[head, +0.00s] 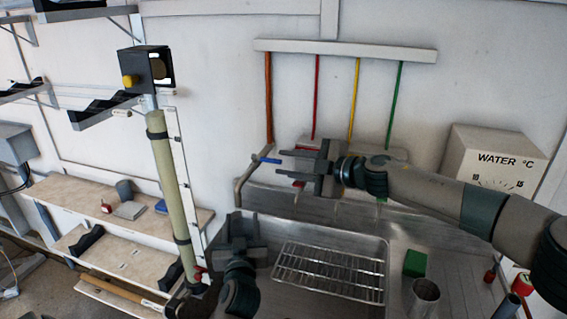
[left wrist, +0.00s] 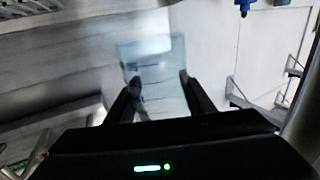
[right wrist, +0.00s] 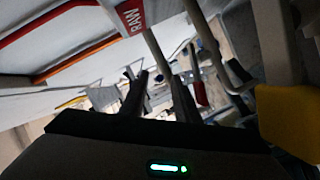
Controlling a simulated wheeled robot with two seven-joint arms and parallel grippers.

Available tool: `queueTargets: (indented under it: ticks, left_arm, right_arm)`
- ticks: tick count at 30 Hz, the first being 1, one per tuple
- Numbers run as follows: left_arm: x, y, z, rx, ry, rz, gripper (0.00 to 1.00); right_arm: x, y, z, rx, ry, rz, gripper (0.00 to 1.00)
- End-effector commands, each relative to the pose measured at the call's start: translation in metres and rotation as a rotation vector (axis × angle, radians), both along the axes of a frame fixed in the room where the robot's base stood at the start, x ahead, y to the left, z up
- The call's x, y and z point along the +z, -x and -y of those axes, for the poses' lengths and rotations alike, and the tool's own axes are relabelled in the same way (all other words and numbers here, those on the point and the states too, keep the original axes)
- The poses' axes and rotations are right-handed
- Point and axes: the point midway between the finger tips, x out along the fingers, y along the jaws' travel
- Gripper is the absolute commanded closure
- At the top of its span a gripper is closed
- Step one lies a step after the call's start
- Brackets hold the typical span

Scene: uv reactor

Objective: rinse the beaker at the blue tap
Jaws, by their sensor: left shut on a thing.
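The clear glass beaker (left wrist: 153,72) is between the fingers of my left gripper (left wrist: 160,92) in the left wrist view, and the gripper is shut on it. In the head view my left gripper (head: 243,228) is at the left edge of the sink; I cannot make out the beaker there. The blue tap (head: 267,160) shows by the wall, up and right of my left gripper. Its blue part also shows at the top of the left wrist view (left wrist: 243,5). My right gripper (head: 283,166) is open and empty, close to the right of the blue tap.
The steel sink (head: 377,245) holds a wire rack (head: 330,272). A green block (head: 414,263) and a metal cup (head: 425,298) stand on the drainer at right. A tall olive tube (head: 168,190) stands left of my left gripper. Coloured pipes run down the wall.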

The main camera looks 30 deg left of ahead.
Motion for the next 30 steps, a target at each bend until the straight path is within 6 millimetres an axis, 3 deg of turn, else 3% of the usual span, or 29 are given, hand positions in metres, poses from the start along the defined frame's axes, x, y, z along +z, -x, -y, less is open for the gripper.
queueTargets:
  ticks: [6, 17, 21, 30]
  left_arm:
    - [0.000, 0.000, 0.000, 0.000, -0.001, 0.001, 0.75]
    - [0.000, 0.000, 0.000, 0.000, -0.001, 0.001, 0.75]
    - [0.000, 0.000, 0.000, 0.000, -0.001, 0.001, 0.75]
    - [0.000, 0.000, 0.000, 0.000, 0.000, 0.000, 0.75]
  right_arm:
    - [-0.003, 0.000, -0.015, 0.001, -0.001, 0.000, 0.71]
    - [-0.003, -0.001, -0.017, 0.000, 0.000, 0.000, 0.71]
    - [-0.003, -0.001, -0.017, 0.000, 0.000, 0.000, 1.00]
    - [-0.003, 0.001, -0.017, -0.007, 0.000, 0.001, 1.00]
